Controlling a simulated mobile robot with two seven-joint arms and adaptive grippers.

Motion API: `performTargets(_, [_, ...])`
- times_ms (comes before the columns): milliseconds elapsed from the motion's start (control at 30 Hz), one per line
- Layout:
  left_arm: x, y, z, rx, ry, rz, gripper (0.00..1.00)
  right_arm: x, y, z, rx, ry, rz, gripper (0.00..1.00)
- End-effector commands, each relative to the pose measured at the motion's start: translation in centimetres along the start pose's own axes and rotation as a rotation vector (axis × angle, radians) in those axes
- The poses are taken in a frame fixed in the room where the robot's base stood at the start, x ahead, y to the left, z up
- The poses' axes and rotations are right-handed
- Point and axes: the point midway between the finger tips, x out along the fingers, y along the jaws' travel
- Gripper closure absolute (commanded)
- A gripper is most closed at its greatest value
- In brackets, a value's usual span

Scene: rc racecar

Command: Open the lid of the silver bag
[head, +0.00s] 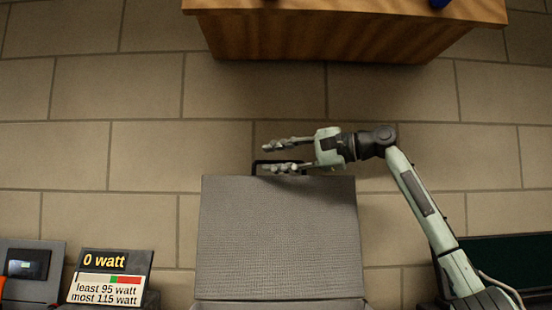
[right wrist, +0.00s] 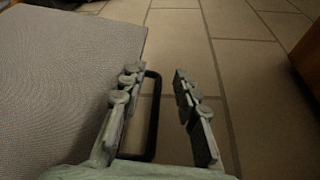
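The silver bag (head: 278,240) is a grey, textured box at the lower middle of the head view. Its broad top panel looks closed, and a seam (head: 280,299) runs near the picture's bottom edge. A black loop handle (head: 254,166) sticks out from its far edge. My right gripper (head: 267,158) is open and empty at this handle, its fingers pointing left. In the right wrist view, the handle (right wrist: 152,115) lies between the spread fingers (right wrist: 157,75), nearer the left one, with the bag's panel (right wrist: 60,85) at left. Whether a finger touches the handle is unclear. My left gripper is out of view.
A wooden table (head: 330,38) stands across the tiled floor at the top. A watt display (head: 105,278) reading 0 watt and a dark device (head: 30,268) are at the lower left. The floor between bag and table is clear.

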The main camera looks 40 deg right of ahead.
Motion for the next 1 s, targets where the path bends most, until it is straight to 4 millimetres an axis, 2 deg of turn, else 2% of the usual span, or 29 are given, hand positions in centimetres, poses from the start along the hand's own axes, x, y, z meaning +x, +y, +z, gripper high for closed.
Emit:
performTargets(133, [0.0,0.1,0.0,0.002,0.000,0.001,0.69,-0.5,0.0,0.0,0.000,0.001,-0.001,0.69])
performTargets(233, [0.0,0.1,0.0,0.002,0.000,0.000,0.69,-1.8,-0.1,-0.1,0.000,0.002,-0.002,0.69])
performTargets(500, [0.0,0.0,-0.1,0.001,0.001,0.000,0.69,-7.5,0.0,-0.1,0.000,0.003,0.000,0.69])
performTargets(700, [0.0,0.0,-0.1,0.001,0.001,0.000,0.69,-10.8,0.0,-0.1,0.001,0.003,0.000,0.69])
performTargets(833, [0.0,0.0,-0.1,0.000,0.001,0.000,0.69,-11.8,0.0,0.0,0.001,0.000,0.001,0.69])
performTargets(1000, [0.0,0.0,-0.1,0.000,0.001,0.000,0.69,-12.1,0.0,0.0,0.000,0.000,0.000,0.69])
